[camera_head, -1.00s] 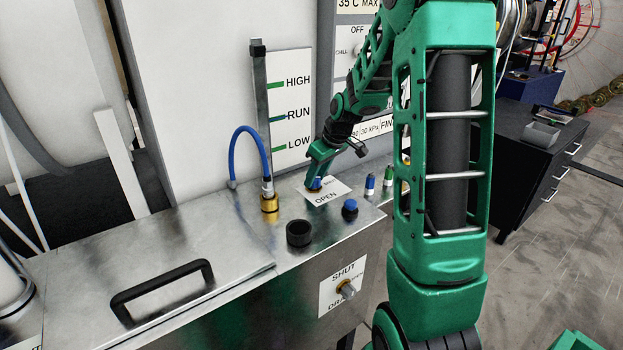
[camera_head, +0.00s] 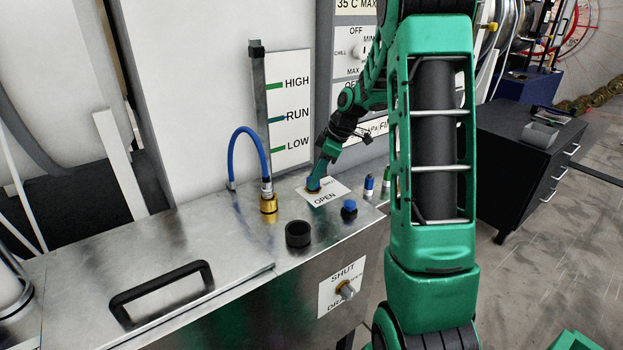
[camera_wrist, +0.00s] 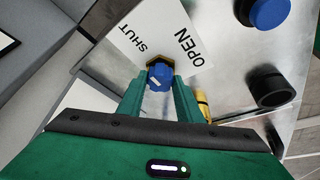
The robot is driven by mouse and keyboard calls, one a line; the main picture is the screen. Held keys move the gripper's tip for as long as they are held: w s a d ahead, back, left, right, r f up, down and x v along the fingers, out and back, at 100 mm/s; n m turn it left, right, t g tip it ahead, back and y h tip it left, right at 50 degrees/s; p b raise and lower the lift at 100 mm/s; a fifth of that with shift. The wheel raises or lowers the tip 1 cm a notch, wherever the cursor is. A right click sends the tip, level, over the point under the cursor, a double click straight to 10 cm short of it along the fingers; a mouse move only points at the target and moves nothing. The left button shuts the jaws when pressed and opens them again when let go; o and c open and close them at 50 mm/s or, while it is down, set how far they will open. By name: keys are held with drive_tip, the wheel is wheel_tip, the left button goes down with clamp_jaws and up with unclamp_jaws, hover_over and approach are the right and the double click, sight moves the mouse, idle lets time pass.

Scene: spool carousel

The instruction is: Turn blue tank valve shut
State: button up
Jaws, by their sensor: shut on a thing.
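The blue valve knob (camera_wrist: 159,76) sits on a brass base over a white label plate (camera_wrist: 146,43) marked SHUT and OPEN. In the wrist view a white mark on the knob shows, and my gripper (camera_wrist: 160,85) is shut on it with a green finger at each side. In the head view my gripper (camera_head: 316,183) comes down on the valve from above, and the plate (camera_head: 330,194) lies around it on the metal tank top. Most of the knob is hidden by the fingers there.
A brass fitting with a blue hose (camera_head: 268,203) stands left of the valve. A black ring (camera_head: 298,233) and a blue-capped knob (camera_head: 349,209) are in front. Small blue and green bottles (camera_head: 369,185) stand to the right. A lid with a black handle (camera_head: 162,292) lies at left.

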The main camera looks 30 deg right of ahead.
drive_tip(key=shift+w+r, duration=0.1)
drive_tip(key=shift+w, duration=0.05)
drive_tip(key=o, duration=1)
drive_tip(key=shift+o, duration=0.2)
drive_tip(key=v, duration=1)
drive_tip(key=shift+d+r, duration=0.2)
drive_tip(key=shift+r, duration=0.05)
